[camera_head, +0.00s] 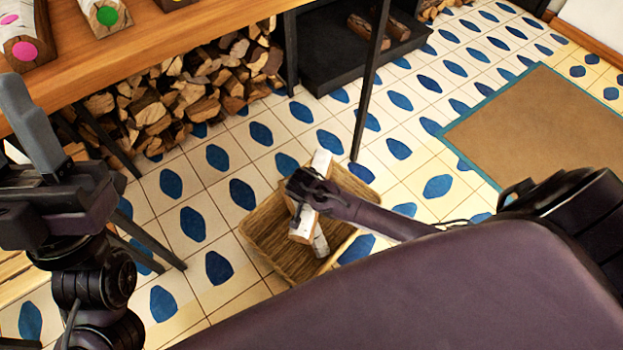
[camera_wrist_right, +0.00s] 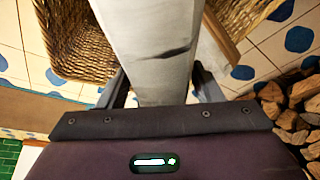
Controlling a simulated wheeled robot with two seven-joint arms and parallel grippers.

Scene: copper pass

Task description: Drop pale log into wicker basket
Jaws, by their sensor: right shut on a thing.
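The pale log (camera_head: 304,224) is white-barked and is held in my right gripper (camera_head: 314,191), over the wicker basket (camera_head: 262,246). In the right wrist view the pale log (camera_wrist_right: 145,45) runs between the two dark fingers of my right gripper (camera_wrist_right: 160,88), with the wicker basket (camera_wrist_right: 75,40) below it. Another pale piece (camera_head: 320,243) shows beside the held log, inside the basket; it is partly hidden. My left gripper (camera_head: 35,130) is at the left of the head view, by the wooden counter, away from the basket; its jaw gap is not clear.
The wooden counter (camera_head: 150,50) holds logs with coloured dots, including a green-dotted one (camera_head: 107,16). Stacked firewood (camera_head: 190,95) lies under it. A thin black leg (camera_head: 371,85) stands behind the basket. A brown mat (camera_head: 550,125) lies to the right; the tiled floor between is clear.

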